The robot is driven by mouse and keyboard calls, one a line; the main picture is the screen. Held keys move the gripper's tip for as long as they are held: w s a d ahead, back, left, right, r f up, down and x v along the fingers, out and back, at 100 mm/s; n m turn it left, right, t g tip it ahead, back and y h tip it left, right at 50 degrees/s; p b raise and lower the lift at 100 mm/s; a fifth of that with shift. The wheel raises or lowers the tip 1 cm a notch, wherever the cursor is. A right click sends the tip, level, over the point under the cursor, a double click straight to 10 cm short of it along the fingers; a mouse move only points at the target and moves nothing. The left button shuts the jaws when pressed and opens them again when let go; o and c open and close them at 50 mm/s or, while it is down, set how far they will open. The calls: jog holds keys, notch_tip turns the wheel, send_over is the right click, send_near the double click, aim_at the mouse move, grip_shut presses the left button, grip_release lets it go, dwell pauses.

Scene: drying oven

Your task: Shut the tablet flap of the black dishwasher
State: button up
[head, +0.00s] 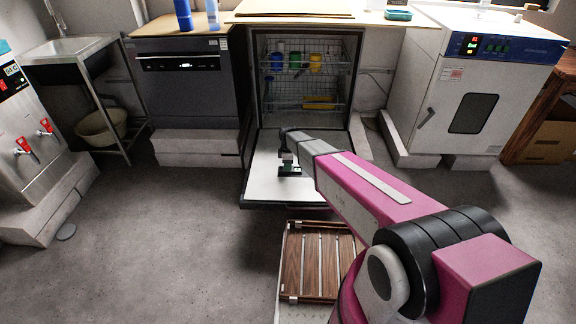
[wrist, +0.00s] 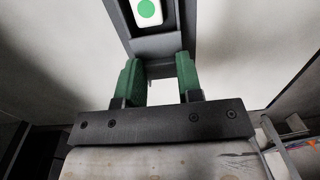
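The open dishwasher (head: 304,37) stands in the middle of the head view with its door (head: 270,190) folded down flat. My gripper (head: 289,165) is low over the middle of the door's pale inner face. In the wrist view, my gripper (wrist: 159,78) has its two green fingers apart, with a clear gap between them. Just beyond the fingertips lies a dark dispenser frame (wrist: 156,46) with a white piece bearing a green dot (wrist: 147,10) in it. The flap is hard to tell from the frame. Whether the fingers touch the dispenser cannot be told.
Wire racks (head: 330,92) with coloured cups are inside the dishwasher. A closed dark dishwasher (head: 185,90) stands to the left, a white drying oven (head: 450,75) to the right. A wooden slatted rack (head: 315,262) is in front of the door.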

grip_shut()
jog(key=shift+w+d, duration=0.1)
jog(key=shift+d, duration=2.2)
jog(key=o, duration=1)
grip_release()
jog(key=r, duration=0.7)
jog(key=w+r, duration=0.1)
jog(key=r, duration=0.3)
jog(key=shift+s+d, duration=0.1)
